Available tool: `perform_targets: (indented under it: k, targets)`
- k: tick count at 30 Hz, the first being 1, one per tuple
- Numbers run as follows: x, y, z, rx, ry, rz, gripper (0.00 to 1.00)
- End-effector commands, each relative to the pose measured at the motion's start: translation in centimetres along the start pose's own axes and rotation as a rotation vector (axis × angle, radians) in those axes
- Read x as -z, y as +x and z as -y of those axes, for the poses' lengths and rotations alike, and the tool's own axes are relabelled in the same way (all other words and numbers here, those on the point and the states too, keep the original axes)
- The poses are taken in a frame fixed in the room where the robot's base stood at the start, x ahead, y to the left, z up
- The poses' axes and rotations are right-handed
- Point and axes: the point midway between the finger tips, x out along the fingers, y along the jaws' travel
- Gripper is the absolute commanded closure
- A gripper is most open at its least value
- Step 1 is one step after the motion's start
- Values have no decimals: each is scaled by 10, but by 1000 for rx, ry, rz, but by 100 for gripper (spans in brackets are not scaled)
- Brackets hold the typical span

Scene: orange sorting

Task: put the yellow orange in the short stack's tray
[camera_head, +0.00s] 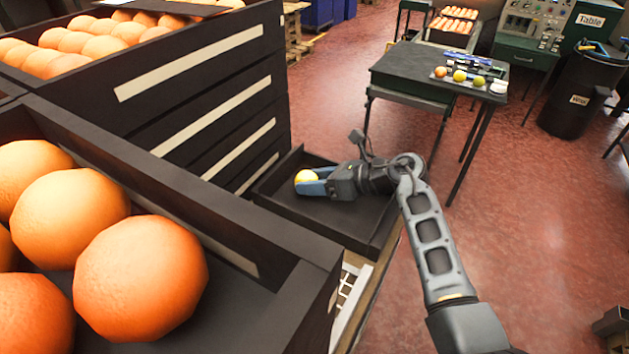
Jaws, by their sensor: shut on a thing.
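My gripper (312,184) is shut on the yellow orange (305,176), a small pale yellow ball between its blue fingers. The gripper reaches in from the right, with the orange low over a dark, otherwise empty tray (378,237). I cannot tell whether the orange touches the tray floor. This tray is low and stands beside a tall stack of dark trays (225,105). The fingers hide part of the orange.
A nearer dark tray (285,245) with large oranges (140,278) fills the lower left. More oranges (85,42) lie in the tall stack's top tray. A dark table (420,68) with small fruit stands behind. A black bin (580,92) is at the right. Red floor is open at right.

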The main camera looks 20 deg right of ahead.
Motion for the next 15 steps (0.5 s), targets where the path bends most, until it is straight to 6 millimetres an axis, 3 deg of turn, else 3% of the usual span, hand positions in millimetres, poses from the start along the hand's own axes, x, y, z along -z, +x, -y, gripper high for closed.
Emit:
perform_targets:
  k: [13, 14, 15]
  targets:
    - [8, 4, 2, 0, -1, 1, 75]
    - [8, 3, 2, 0, -1, 1, 42]
    - [7, 3, 2, 0, -1, 1, 38]
